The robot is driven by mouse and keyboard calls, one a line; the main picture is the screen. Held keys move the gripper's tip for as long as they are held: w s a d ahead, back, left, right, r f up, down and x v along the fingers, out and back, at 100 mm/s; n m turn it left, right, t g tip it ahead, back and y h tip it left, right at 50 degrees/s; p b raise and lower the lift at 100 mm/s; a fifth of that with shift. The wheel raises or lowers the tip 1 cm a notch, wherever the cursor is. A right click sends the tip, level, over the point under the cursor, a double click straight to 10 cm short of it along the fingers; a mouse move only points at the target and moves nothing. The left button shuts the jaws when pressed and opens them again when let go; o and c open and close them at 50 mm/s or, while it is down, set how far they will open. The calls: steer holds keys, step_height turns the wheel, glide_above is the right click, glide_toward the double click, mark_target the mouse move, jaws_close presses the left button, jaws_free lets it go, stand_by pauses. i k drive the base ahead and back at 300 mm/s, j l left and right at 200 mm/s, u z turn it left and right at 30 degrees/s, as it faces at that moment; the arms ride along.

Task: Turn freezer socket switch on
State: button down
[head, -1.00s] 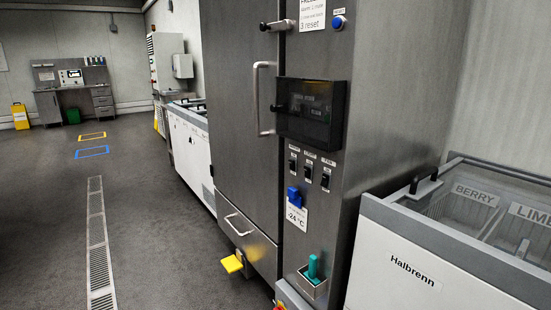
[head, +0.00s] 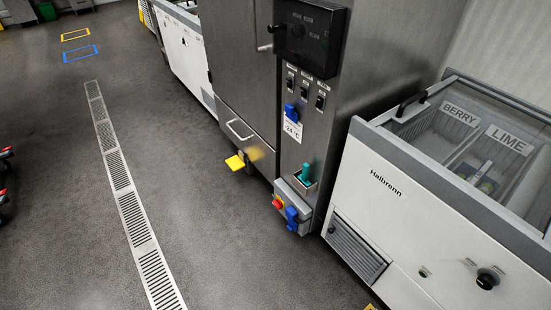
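A grey socket box (head: 293,207) is mounted low on the front of the tall steel cabinet. It carries a red rotary switch on a yellow plate (head: 279,200) on its left side and a blue socket or plug (head: 292,219) at its front. The switch is too small to tell its position. The white chest freezer (head: 385,190), marked Halbrenn, stands to the right, with BERRY and LIME sections under a clear lid. A black knob (head: 487,278) is on its lower front. My gripper is not in view.
The steel cabinet (head: 243,75) has a dark display box, several black switches, a blue item above a temperature label, and a teal handle (head: 306,172). A yellow pedal (head: 237,161) sticks out low. Dark parts with red show at the left edge (head: 5,170). The floor along the drain grate (head: 121,175) is clear.

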mark_target(277, 203)
steer(key=i+j, duration=0.7)
steer(key=j, duration=0.2)
steer(key=i+j, duration=0.3)
steer(key=j, duration=0.2)
steer(key=i+j, duration=0.35)
steer(key=i+j+z, duration=0.1)
steer(key=i+j, duration=0.25)
steer(key=j, duration=0.2)
